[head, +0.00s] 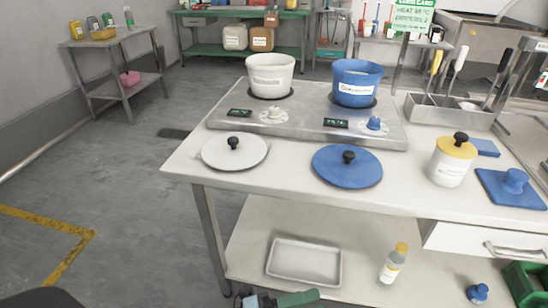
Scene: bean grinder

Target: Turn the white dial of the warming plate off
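The warming plate (305,127) is a long grey metal unit on the white table. Its white dial (274,115) sits on the front left part, in front of a white pot (270,75). A small dark display (240,113) with green digits, too small to read, lies left of the white dial. A blue dial (375,124) sits on the right part with its own display (336,123), in front of a blue pot (357,82). The white dial's exact setting is too small to tell. I cannot make out either gripper.
A white lid (234,151) and a blue lid (347,166), both with black knobs, lie in front of the plate.

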